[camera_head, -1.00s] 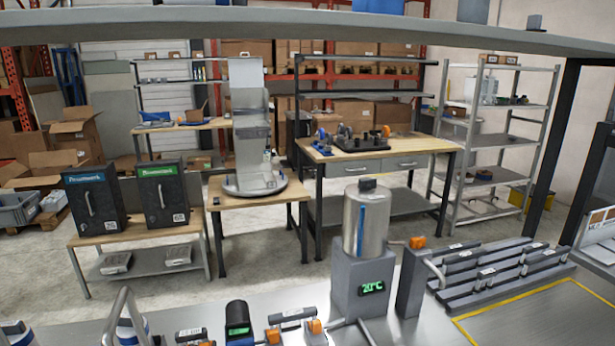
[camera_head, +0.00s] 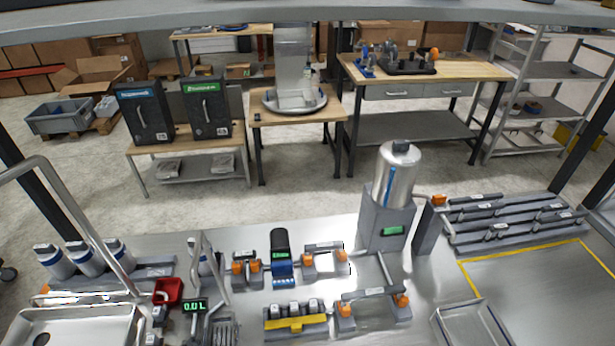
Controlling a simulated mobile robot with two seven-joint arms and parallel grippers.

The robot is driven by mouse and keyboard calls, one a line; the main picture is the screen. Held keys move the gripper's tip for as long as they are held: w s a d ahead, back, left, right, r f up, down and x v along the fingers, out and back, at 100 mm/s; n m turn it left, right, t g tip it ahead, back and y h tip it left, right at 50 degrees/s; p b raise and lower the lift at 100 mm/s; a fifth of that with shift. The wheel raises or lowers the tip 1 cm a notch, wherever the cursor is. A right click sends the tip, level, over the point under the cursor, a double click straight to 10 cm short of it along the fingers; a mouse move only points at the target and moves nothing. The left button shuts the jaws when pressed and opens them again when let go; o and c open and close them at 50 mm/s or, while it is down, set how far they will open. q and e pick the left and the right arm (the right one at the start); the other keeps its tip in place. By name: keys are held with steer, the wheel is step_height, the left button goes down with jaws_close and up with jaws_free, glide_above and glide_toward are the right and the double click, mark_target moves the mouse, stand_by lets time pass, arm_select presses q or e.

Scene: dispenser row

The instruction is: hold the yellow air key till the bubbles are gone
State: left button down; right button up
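The yellow key (camera_head: 297,324) is a flat yellow bar on the front of a low grey block with several small grey keys (camera_head: 293,308), at the bottom middle of the head view. Nothing touches it. A steel tank (camera_head: 397,178) with a blue vertical strip stands behind it to the right, on a grey housing with a green display (camera_head: 393,231). Pipe pieces with orange fittings (camera_head: 402,300) lie around the block. Bubbles cannot be made out at this size. Neither of my grippers is in view.
A dark device with a green display (camera_head: 279,254) stands behind the key block. A counter (camera_head: 194,305) reads 0.0 L near a red cup (camera_head: 168,291) and a steel sink (camera_head: 75,314). Bent steel pipes rise at left. A yellow-outlined area (camera_head: 535,290) at right is mostly bare.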

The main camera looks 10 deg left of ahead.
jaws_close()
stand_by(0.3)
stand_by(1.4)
